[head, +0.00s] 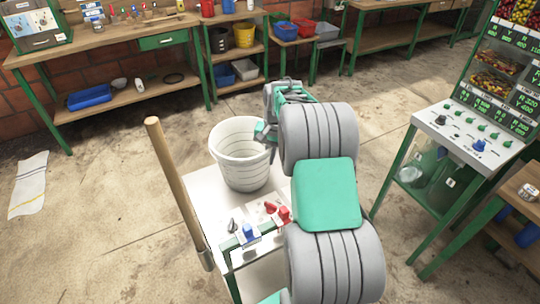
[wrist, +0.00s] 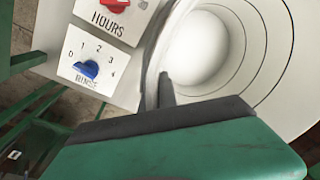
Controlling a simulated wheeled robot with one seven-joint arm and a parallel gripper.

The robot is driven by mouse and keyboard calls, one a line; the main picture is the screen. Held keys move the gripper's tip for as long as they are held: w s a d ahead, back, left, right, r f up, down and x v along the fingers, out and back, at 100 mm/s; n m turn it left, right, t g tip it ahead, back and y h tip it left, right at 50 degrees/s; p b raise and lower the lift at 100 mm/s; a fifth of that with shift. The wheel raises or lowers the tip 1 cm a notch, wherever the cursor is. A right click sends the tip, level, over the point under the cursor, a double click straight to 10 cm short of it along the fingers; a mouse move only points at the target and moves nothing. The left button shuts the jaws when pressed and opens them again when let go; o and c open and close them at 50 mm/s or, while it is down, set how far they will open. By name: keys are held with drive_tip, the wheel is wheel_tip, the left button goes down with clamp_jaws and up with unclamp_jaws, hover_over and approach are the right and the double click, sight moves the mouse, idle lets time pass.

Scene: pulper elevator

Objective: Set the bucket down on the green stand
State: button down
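The white bucket (head: 240,155) is upright over the white top of a green-framed stand (head: 205,190). I cannot tell whether its base touches that top. My gripper (head: 266,131) is at the bucket's right rim in the head view, partly hidden by my arm. In the wrist view the bucket's ringed inside (wrist: 205,50) fills the upper right. My gripper (wrist: 163,92) appears shut on the bucket's wall there, with a dark finger against it; the other finger is not clear.
The stand's front has a red knob (head: 283,214) and a blue knob (head: 249,231). A wooden handle (head: 175,185) rises close to the left of the bucket. A panelled machine (head: 468,133) stands right; a workbench (head: 120,40) is behind.

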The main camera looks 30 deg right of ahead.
drive_tip(key=shift+r, duration=0.1)
drive_tip(key=c, duration=1.6)
unclamp_jaws()
